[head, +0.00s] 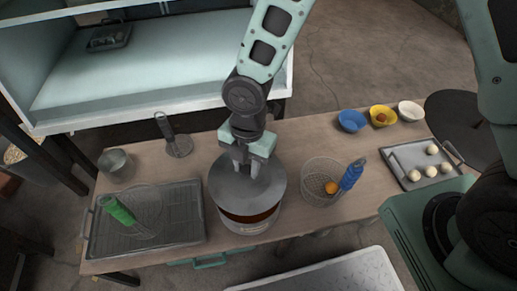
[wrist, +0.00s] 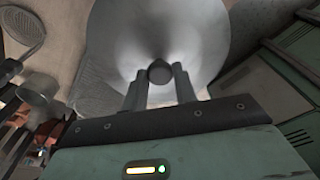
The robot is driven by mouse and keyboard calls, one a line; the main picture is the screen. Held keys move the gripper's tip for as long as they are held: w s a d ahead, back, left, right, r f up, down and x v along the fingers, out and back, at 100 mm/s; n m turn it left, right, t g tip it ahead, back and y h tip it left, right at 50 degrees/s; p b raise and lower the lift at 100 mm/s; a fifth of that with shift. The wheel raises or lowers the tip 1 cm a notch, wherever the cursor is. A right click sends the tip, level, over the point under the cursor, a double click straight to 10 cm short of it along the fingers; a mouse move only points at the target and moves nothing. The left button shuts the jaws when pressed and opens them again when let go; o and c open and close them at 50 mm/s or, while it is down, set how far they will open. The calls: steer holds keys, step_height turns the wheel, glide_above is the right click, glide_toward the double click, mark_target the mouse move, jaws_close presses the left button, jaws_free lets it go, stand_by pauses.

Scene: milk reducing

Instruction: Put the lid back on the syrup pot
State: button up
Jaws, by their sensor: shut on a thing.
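The syrup pot (head: 248,226) stands on the wooden table, with dark reddish-brown syrup showing at its front inside edge. The round grey metal lid (head: 225,187) is over the pot, covering most of its opening. A gap shows between lid and pot at the front; whether the lid touches the rim at the back is hidden. My gripper (head: 245,172) is above the lid, its fingers shut on the lid's knob. In the wrist view the lid (wrist: 200,45) fills the upper middle, and its dark knob sits between the fingertips of my gripper (wrist: 160,78).
A tray with a rack (head: 185,232) and a green-handled tool (head: 120,211) lies left of the pot. A wire basket (head: 312,190) with an orange item and a blue-handled tool (head: 352,175) stands right. Several small bowls (head: 352,121) and a tray of white balls (head: 398,165) are farther right.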

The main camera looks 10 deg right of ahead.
mark_target(248, 179)
steer(key=shift+f+b, duration=2.4)
steer(key=shift+b, duration=0.1)
steer(key=shift+f+b, duration=0.4)
steer(key=shift+f, duration=0.4)
steer(key=shift+r+p, duration=0.1)
steer(key=shift+p, duration=0.45)
steer(key=shift+f+p, duration=0.25)
steer(key=shift+p, duration=0.05)
stand_by(0.4)
steer(key=o, duration=1.6)
